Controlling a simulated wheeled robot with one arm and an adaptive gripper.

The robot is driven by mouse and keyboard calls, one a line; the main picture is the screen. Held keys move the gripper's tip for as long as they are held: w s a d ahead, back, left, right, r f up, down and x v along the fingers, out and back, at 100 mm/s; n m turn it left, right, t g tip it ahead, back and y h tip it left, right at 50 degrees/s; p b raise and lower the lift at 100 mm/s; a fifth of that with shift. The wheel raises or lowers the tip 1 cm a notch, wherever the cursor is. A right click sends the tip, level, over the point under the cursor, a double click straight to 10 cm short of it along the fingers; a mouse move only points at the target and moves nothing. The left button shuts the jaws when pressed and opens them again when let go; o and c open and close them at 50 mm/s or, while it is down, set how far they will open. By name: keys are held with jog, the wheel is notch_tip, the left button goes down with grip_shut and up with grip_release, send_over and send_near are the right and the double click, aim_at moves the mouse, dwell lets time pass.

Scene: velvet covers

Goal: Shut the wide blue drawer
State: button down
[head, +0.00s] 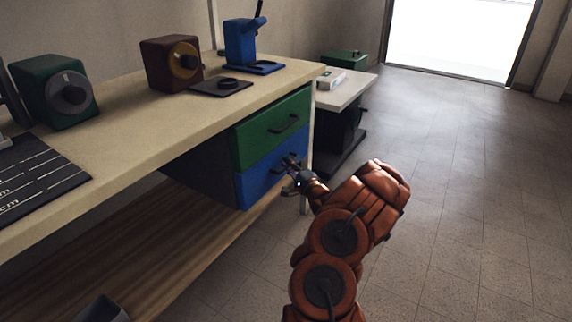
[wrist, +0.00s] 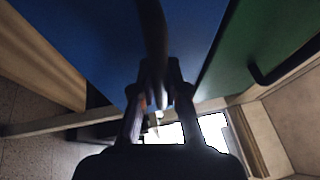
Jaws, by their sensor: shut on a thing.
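The wide blue drawer (head: 262,181) is the lower of two drawers under the workbench, below the green drawer (head: 268,131). Its front looks close to level with the green one in the head view; I cannot tell whether a small gap is left. My gripper (head: 292,170) is at the right part of the blue front, shut on the drawer's dark handle. In the wrist view the blue front (wrist: 85,35) fills the upper left, and the handle (wrist: 152,35) runs down between the fingers of my gripper (wrist: 157,95). The fingers hide part of the handle.
The workbench top (head: 150,125) carries a green box with a dial (head: 55,92), a brown box with a dial (head: 172,63) and a blue device (head: 241,42). A low side table (head: 345,90) stands behind the drawers. Open floor (head: 460,180) lies to the right.

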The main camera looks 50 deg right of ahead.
jog(key=shift+w, duration=0.1)
jog(key=c, duration=1.2)
grip_release()
jog(key=shift+w+a, duration=0.1)
jog(key=shift+s+f, duration=0.1)
jog(key=shift+s, duration=0.4)
jog(key=v, duration=1.1)
